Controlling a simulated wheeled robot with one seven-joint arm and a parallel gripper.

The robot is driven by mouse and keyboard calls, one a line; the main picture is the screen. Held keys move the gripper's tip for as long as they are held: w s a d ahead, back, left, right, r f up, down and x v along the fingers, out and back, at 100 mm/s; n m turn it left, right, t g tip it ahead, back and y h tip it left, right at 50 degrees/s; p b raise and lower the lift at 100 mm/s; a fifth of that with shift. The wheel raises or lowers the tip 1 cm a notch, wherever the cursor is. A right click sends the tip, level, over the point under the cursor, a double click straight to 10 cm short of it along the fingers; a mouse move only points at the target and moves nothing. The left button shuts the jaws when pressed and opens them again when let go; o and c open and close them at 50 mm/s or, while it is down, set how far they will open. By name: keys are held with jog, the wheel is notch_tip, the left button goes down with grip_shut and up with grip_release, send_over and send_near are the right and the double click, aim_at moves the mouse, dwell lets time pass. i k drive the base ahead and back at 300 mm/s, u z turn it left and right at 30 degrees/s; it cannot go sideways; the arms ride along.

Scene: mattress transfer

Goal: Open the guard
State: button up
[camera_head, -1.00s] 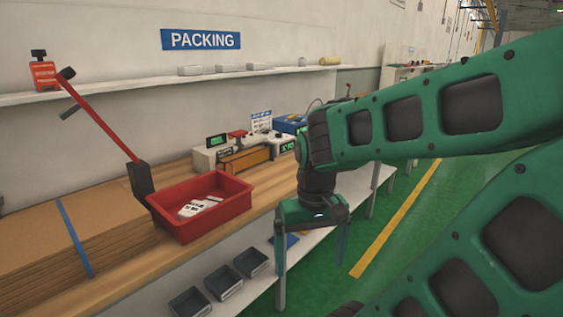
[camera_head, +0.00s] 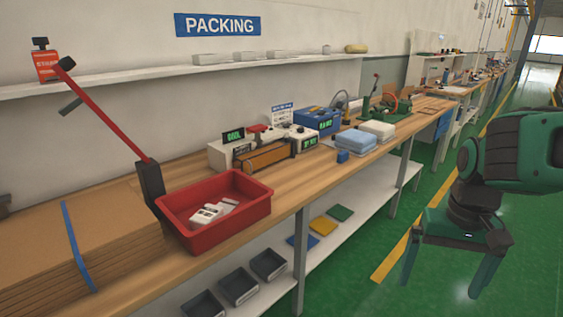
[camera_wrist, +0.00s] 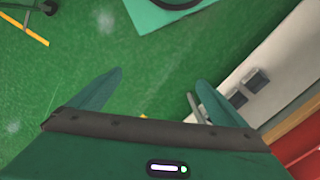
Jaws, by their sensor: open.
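No part is plainly marked as a guard. A long red bar (camera_head: 110,116) with a black handle stands raised and tilted from a black post (camera_head: 151,188) on the bench. I cannot tell whether it is the guard. Farther along, a machine with an orange-brown front cover (camera_head: 263,158) sits between white units with green displays. My gripper (camera_head: 438,290) is open and empty at the right, over the green floor and apart from the bench. In the wrist view both fingers (camera_wrist: 160,80) are spread with only floor between them.
A red bin (camera_head: 214,235) with white items stands at the front of the wooden bench (camera_head: 290,200). Flat cardboard (camera_head: 75,245) lies left. Blue and white stacks (camera_head: 355,140) lie farther back. Grey trays (camera_head: 238,284) sit on the lower shelf. The green aisle at right is open.

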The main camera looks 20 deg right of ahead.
aim_at(265, 160)
jog(key=u, duration=0.95)
jog(key=i, duration=1.25)
jog(key=z, duration=1.15)
